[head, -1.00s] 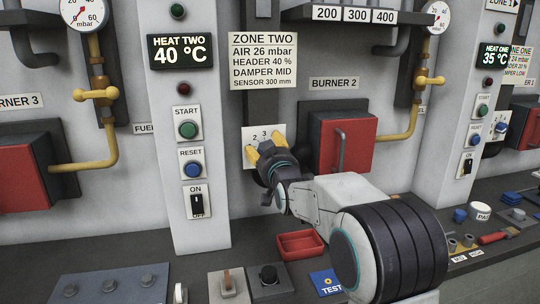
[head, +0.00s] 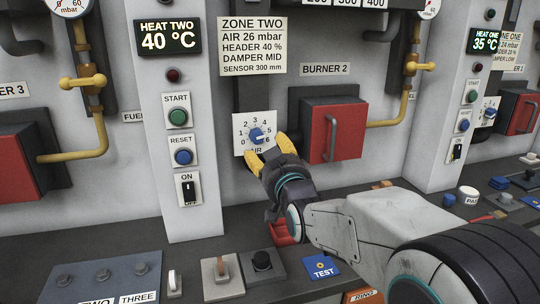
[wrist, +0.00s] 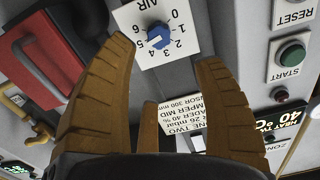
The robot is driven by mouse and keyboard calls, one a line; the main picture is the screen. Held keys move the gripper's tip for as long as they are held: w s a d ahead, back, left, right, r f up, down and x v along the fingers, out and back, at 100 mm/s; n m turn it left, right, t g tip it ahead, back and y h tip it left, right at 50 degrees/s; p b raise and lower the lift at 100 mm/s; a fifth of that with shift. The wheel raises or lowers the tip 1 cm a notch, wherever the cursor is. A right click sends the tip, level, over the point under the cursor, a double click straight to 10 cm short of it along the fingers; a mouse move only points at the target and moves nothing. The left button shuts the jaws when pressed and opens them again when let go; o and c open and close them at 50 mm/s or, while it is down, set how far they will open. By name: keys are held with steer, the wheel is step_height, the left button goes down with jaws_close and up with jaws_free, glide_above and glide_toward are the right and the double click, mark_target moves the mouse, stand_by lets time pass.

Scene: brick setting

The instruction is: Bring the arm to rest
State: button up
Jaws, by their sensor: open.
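My gripper (head: 268,156) is open and empty, with its yellow fingers spread just below the air dial (head: 256,135). It is apart from the dial's blue knob. In the wrist view the dial (wrist: 158,36) shows upside down, beyond and between the tips of my open gripper (wrist: 166,50). My arm reaches in from the lower right over the console.
The red Burner 2 door (head: 332,131) is close to the right of my gripper. A red tray (head: 281,233) is partly hidden under my arm. A blue TEST plate (head: 321,268) and a black-knobbed control (head: 262,261) are on the console (head: 110,238).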

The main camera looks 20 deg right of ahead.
steer(key=shift+s, duration=0.2)
stand_by(0.3)
steer(key=s+f+g+p, duration=0.3)
steer(key=s+g, duration=0.2)
steer(key=s, duration=0.6)
steer(key=s+f+g+p, duration=0.3)
steer(key=s+f+g, duration=0.1)
steer(key=s, duration=0.6)
steer(key=s+f+n+g+p, duration=0.1)
steer(key=s+f+g+p, duration=0.2)
steer(key=s, duration=0.8)
steer(key=f+g, duration=0.1)
steer(key=g, duration=0.1)
steer(key=shift+s+g, duration=0.3)
steer(key=shift+f, duration=0.15)
steer(key=shift+c, duration=0.4)
